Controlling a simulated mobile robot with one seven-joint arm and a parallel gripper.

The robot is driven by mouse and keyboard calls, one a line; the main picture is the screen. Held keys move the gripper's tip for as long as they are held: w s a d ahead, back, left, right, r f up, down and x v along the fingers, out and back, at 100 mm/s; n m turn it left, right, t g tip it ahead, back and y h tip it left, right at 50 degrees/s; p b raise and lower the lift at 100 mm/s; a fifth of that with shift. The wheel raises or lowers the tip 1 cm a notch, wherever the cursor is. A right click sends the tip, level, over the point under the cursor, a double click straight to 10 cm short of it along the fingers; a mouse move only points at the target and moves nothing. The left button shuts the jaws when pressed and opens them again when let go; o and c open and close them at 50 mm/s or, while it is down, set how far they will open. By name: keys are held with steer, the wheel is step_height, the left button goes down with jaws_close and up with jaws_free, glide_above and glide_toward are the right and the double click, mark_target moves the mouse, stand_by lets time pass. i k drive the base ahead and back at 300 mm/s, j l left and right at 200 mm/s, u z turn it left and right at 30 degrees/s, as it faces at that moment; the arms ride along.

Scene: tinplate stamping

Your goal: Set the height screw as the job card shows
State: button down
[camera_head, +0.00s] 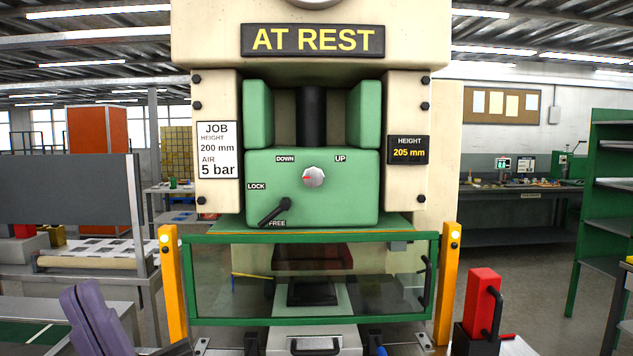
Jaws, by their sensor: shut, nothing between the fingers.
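The job card (217,150) on the left of the press reads height 200 mm and air 5 bar. The height display (408,150) on the right reads 205 mm. The height screw knob (313,176) is silver with a red mark on its left side, on the green slide (345,205) below the labels DOWN and UP. The black lock lever (275,212) slants down left, its end at the FREE label (277,223) and away from LOCK (257,186). My gripper does not show in this view.
A sign (312,40) reads AT REST. A green-framed clear guard (310,237) spans the die space below the slide, between yellow posts (173,285) with lit tops. A red block with a black handle (483,305) stands front right. Space before the knob looks clear.

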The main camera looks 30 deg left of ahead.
mark_target(313, 177)
steer(key=u, duration=1.3)
steer(key=l+z, duration=0.25)
steer(key=z, duration=0.15)
steer(key=l+z, duration=0.4)
steer(key=i+j, duration=0.2)
steer(key=i, duration=0.15)
